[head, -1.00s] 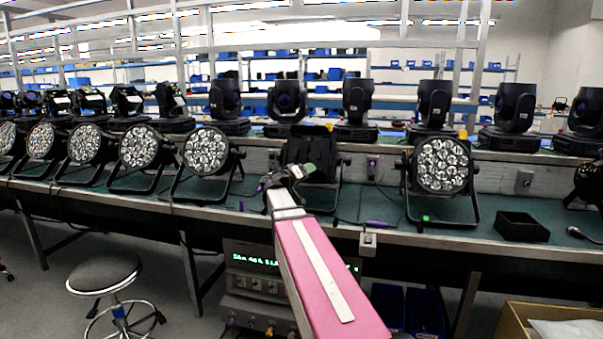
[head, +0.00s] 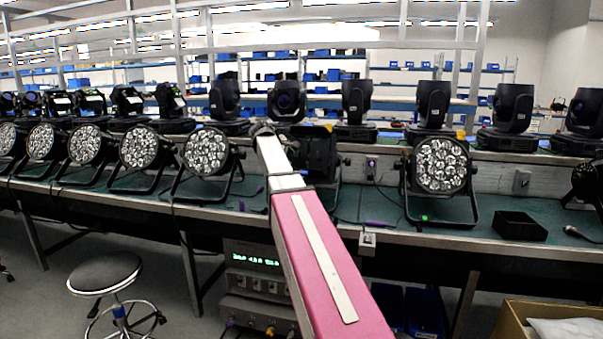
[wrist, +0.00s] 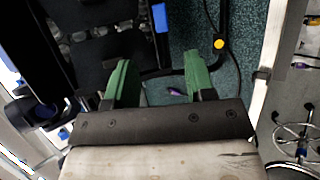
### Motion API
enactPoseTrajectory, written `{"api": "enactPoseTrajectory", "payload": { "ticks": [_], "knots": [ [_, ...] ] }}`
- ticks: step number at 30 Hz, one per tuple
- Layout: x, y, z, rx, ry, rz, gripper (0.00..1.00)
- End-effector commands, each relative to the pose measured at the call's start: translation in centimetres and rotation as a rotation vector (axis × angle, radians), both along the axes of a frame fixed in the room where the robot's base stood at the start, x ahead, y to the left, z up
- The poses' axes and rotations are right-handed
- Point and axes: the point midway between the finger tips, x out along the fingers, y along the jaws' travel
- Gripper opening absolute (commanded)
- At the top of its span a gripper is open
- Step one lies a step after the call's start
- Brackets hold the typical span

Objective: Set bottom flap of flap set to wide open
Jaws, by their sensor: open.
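The flap set (head: 320,158) is a group of black panels on the front of a par can on the bench, right of my forearm in the head view. In the wrist view its black panels (wrist: 101,52) fill the upper left. I cannot tell for sure which panel is the bottom flap. My gripper (wrist: 157,82) is open, with two green fingers apart. The left finger overlaps the black panels in the picture, and the right finger is over the green mat. Contact is not clear. In the head view my gripper is hidden behind my arm.
A black stand bar with a yellow knob (wrist: 218,44) runs close to the right finger. A par can (head: 440,166) stands to the right and another (head: 207,152) to the left. A black tray (head: 519,226) and a stool (head: 104,273) are clear of the arm.

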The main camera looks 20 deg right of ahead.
Motion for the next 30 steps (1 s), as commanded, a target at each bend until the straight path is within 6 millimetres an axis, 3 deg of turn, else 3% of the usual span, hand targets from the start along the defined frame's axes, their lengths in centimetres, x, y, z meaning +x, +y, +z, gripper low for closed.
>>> {"api": "enactPoseTrajectory", "payload": {
  "ticks": [5,21,30],
  "knots": [
    [0.4,-0.8,-0.8,0.003,0.012,0.010,0.49],
    [2.9,-6.4,-6.7,0.001,0.009,0.009,0.49],
    [3.2,-7.1,-7.4,0.002,0.008,0.009,0.49]
  ]
}}
